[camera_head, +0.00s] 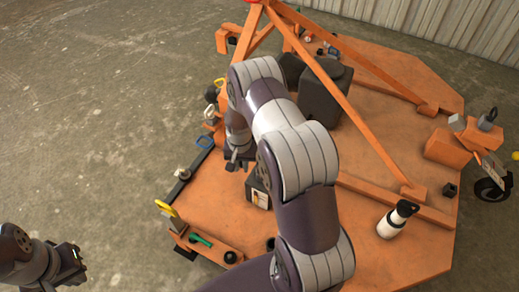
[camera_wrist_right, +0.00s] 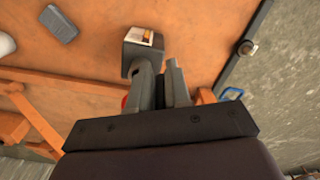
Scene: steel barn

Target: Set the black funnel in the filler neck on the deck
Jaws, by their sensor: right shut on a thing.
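My right gripper (camera_head: 238,165) is low over the left part of the orange deck (camera_head: 300,235). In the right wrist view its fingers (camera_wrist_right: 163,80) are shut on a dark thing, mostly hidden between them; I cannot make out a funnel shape. A dark box with a pale and orange label (camera_head: 258,192) is close beside the fingertips; it also shows in the wrist view (camera_wrist_right: 132,52). Small black round fittings (camera_head: 230,257) and (camera_head: 451,189) show on the deck; I cannot tell which is the filler neck. My left gripper (camera_head: 72,262) is over the concrete, its jaws unclear.
A green-handled tool (camera_head: 200,240) and a yellow piece (camera_head: 167,209) are near the front left corner.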

